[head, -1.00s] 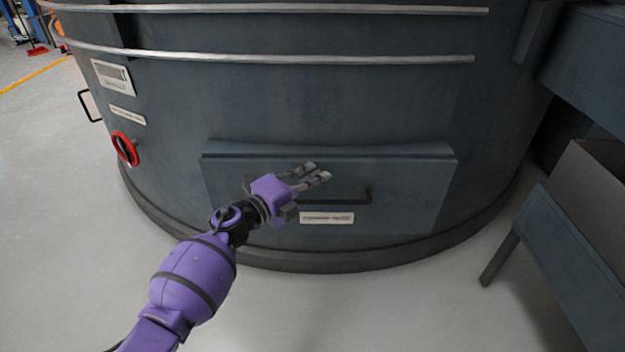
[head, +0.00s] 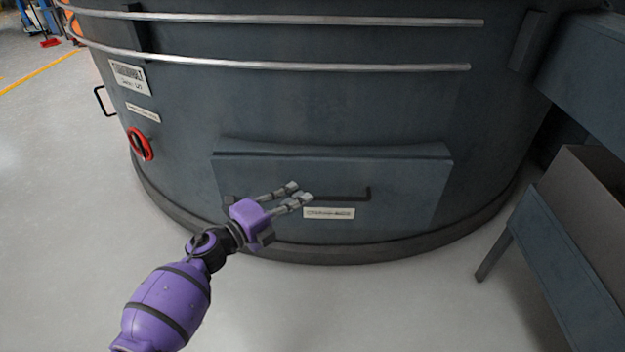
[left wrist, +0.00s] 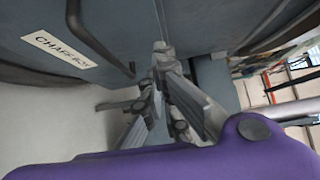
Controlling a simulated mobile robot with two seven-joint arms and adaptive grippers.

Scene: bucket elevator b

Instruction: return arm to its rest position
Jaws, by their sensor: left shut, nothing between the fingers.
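My left arm, purple and black, reaches in from the lower left of the head view. Its gripper (head: 299,192) is shut and empty, in front of the grey chaff box panel (head: 405,200) low on the big round machine. The panel's dark bar handle (head: 352,193) shows just right of the fingertips. In the left wrist view the gripper's fingers (left wrist: 160,52) come together with nothing between them. The handle (left wrist: 98,38) and the label reading CHAFF BOX (left wrist: 60,49) lie to their left, apart from the fingers. My right gripper is not in view.
The round grey machine (head: 300,100) fills the middle, with metal rails (head: 300,55) around it. A red ring (head: 140,145) sits on its left side. A dark stand with a bin (head: 575,230) is at right. Open floor (head: 60,230) lies to the left.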

